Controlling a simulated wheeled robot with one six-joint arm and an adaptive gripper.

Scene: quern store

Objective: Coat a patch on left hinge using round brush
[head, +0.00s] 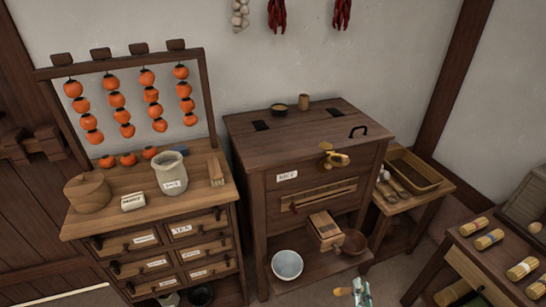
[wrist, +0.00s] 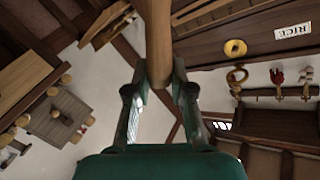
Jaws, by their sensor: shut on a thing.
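The wooden cabinet (head: 309,158) labelled RICE stands in the middle of the head view. Two dark plates, seemingly hinges, lie on its top toward the back; the left hinge (head: 262,126) looks bare at this size. My gripper (wrist: 159,80) is shut on a smooth wooden handle in the wrist view, likely the round brush (wrist: 156,35). Its far end and bristles are out of that frame. In the head view my gripper (head: 357,291) shows at the bottom edge, low in front of the cabinet and well away from the hinge. A light wooden end (head: 343,291) sticks out to its left.
A small cup (head: 304,101) and a dark bowl (head: 279,107) stand behind the hinges. A brass lock (head: 336,157) is on the cabinet's front. A drawer chest (head: 150,250) with a persimmon rack stands left; a low stand with a tray (head: 416,169) stands right.

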